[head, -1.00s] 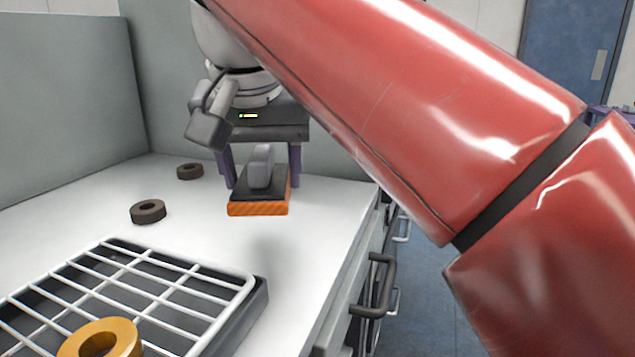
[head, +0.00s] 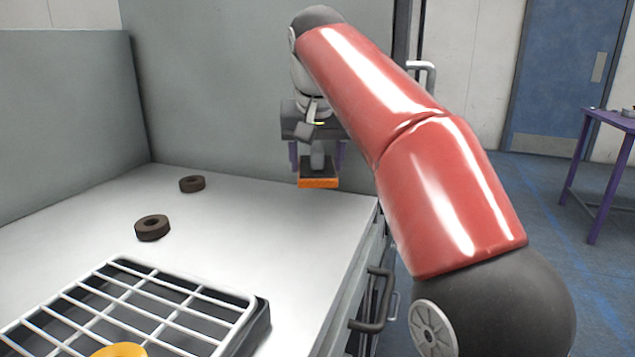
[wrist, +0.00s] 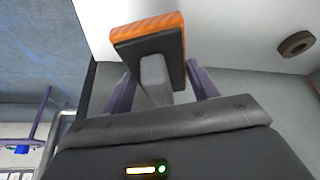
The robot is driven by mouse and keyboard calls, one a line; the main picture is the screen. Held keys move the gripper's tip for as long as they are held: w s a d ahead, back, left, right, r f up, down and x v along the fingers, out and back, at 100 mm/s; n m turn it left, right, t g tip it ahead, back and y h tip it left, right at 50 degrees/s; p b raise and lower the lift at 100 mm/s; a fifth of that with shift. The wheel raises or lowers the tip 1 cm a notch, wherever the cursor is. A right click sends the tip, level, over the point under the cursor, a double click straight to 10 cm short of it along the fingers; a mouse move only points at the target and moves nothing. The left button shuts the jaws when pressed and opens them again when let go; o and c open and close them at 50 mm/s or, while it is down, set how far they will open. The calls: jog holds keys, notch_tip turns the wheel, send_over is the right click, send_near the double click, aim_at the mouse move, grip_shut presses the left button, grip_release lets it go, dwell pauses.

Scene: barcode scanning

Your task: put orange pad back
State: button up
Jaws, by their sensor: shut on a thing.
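The orange pad (head: 318,183) has an orange base, a dark top layer and a grey upright handle. My gripper (head: 317,160) has purple fingers and is shut on the pad's grey handle, holding it over the back right part of the white counter (head: 250,225). In the wrist view, the orange pad (wrist: 150,28) hangs between the fingertips of my gripper (wrist: 158,80), with the handle (wrist: 155,76) between the purple fingers. Whether the pad's underside touches the counter cannot be seen clearly.
Two dark rings (head: 152,228) (head: 192,184) lie on the counter to the left. A white wire rack on a dark tray (head: 262,325) is in front, with a yellow ring (head: 118,350) at the bottom edge. Grey panels (head: 70,120) close the back and left. A purple table (head: 590,120) stands far right.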

aim_at(318, 151)
notch_tip(318, 151, down, 5)
jog(key=shift+r+b, duration=0.1)
jog(key=shift+b, duration=0.6)
jog(key=shift+w+d+f, duration=0.1)
jog(key=shift+w+f, duration=0.1)
jog(key=shift+f, duration=0.05)
jog(key=shift+f, duration=0.1)
jog(key=o, duration=0.9)
jog(key=p+v, duration=0.1)
jog(key=v, duration=1.1)
